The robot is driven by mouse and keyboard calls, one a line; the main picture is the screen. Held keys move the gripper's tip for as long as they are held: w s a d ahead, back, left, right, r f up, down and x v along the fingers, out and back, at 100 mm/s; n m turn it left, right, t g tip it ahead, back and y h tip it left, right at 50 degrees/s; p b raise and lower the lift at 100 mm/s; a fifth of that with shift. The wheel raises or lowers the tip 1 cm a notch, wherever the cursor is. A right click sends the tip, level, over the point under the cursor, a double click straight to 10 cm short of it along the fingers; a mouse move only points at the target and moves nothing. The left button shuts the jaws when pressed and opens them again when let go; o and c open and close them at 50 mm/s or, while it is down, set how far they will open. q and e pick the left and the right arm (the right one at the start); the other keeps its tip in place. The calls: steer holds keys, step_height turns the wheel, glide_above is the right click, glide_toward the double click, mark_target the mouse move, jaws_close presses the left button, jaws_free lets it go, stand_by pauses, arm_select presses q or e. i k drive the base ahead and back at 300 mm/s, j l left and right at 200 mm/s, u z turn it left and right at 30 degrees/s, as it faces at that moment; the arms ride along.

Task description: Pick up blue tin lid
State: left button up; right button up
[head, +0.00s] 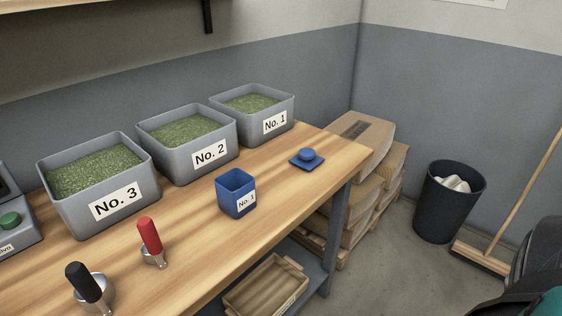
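The blue tin lid (307,157), a flat square with a round knob on top, lies on the wooden bench (280,195) near its right end. It lies apart from the other things. The open blue tin (238,196), labelled No. 1, stands upright to the left of the lid and closer to me. Neither of my grippers is visible in the head view.
Grey bins No. 1 (279,124), No. 2 (209,155) and No. 3 (117,203) hold green beans along the wall. Red-handled (150,236) and black-handled (84,283) scoops lie at the front left. Bench space around the lid is clear.

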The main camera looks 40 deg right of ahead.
mark_target(307, 159)
steer(key=l+u, duration=0.15)
steer(key=u, duration=0.25)
steer(key=l+u, duration=0.2)
steer(key=u, duration=0.15)
steer(key=l+u, duration=0.15)
steer(key=u, duration=0.25)
steer(key=k+l+u, duration=0.55)
steer(key=l, duration=0.2)
steer(key=k+l+u, duration=0.15)
steer(key=l, duration=0.25)
steer(key=k+l+u, duration=0.15)
steer(key=k+l, duration=1.15)
steer(key=l, duration=0.2)
steer(key=i, duration=0.5)
steer(key=u, duration=0.05)
